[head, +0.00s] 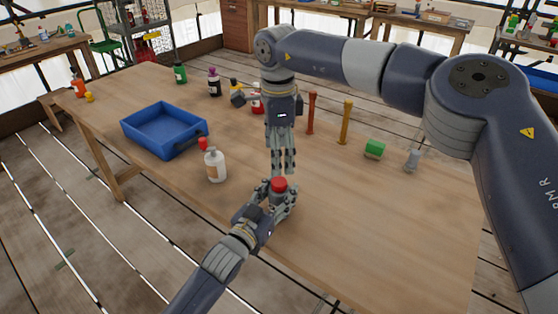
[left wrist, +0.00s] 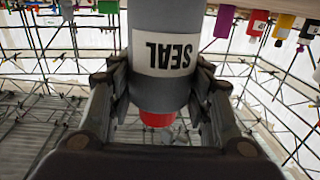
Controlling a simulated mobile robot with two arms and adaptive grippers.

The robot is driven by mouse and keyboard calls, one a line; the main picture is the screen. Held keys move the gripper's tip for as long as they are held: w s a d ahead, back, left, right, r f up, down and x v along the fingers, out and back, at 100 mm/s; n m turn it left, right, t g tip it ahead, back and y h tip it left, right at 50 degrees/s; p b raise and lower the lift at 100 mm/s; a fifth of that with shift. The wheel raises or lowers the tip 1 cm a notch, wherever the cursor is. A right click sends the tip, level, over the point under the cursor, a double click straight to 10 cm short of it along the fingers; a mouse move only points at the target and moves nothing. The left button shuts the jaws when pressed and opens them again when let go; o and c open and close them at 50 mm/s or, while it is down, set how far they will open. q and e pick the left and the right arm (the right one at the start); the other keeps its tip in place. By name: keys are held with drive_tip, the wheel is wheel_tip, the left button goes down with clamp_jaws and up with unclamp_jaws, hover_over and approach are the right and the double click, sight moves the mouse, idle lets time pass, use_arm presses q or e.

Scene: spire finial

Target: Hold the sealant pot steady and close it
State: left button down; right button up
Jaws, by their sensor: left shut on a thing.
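The sealant pot (left wrist: 165,95) is a grey cylinder with a white label reading SEAL, seen upside down in the left wrist view. Its red top (head: 279,184) shows in the head view, and also in the left wrist view (left wrist: 157,119), against the grey body. My left gripper (head: 279,197) is shut on the pot's sides, near the table's front edge. My right gripper (head: 283,168) points straight down just above the red top, with a small gap seen between them. Its fingers are close together; I cannot tell whether it is open or shut.
Several bottles stand farther back. The table's right front is clear.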

use_arm(q)
drive_tip(key=shift+r, duration=0.1)
use_arm(e)
wheel_tip(320, 180, up, 9)
drive_tip(key=shift+s, duration=0.1)
use_arm(q)
drive_tip(key=c, duration=0.7)
unclamp_jaws()
drive_tip(key=shift+c, duration=0.2)
use_arm(e)
drive_tip(key=shift+f, duration=0.1)
use_arm(q)
drive_tip(key=shift+s+a, duration=0.1)
drive_tip(key=shift+s, duration=0.05)
drive_tip(key=v, duration=1.1)
drive_tip(key=shift+s+a, duration=0.15)
drive_tip(key=shift+s, duration=0.2)
